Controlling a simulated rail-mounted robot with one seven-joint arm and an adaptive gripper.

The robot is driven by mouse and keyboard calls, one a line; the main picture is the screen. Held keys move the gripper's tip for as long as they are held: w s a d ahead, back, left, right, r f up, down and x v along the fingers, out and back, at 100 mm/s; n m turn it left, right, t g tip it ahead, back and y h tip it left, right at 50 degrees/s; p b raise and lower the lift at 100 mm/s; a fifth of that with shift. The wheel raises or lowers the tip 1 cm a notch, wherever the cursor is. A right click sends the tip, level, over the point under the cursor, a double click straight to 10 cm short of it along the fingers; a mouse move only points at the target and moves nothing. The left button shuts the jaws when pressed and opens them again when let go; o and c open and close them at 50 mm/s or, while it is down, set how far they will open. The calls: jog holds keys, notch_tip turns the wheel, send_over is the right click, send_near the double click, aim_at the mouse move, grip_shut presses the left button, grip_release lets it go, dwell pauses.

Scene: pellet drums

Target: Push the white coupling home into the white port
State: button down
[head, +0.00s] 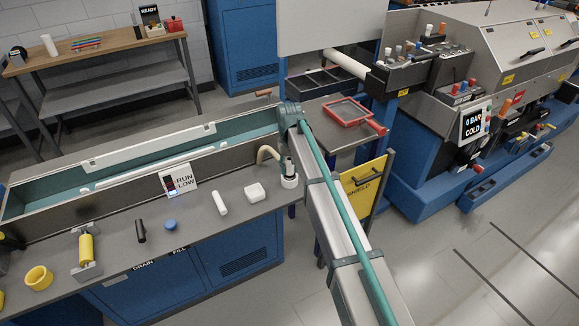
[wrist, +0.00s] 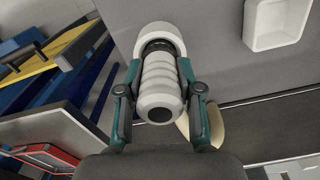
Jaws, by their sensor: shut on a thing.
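My gripper (wrist: 158,72) is shut on the white coupling (wrist: 160,92), with one teal finger on each side of its ribbed body. In the wrist view the coupling is in line with the white port (wrist: 160,32), a round ring on the bench. A dark band shows between the coupling and the port's rim, so how deep it sits is unclear. In the head view my gripper (head: 286,160) is above the port (head: 290,181) at the bench's right end, and largely hides the coupling.
A blue cap (head: 170,225), a black cylinder (head: 140,231) and a yellow roller (head: 86,248) are further left. A yellow shield panel (head: 365,187) is right of the bench.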

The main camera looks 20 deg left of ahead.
jog(key=shift+f, duration=0.2)
jog(key=c, duration=0.7)
grip_release()
jog(key=shift+c, duration=0.2)
notch_tip(320, 180, up, 12)
jog(key=b, duration=0.3)
jog(key=shift+r, duration=0.25)
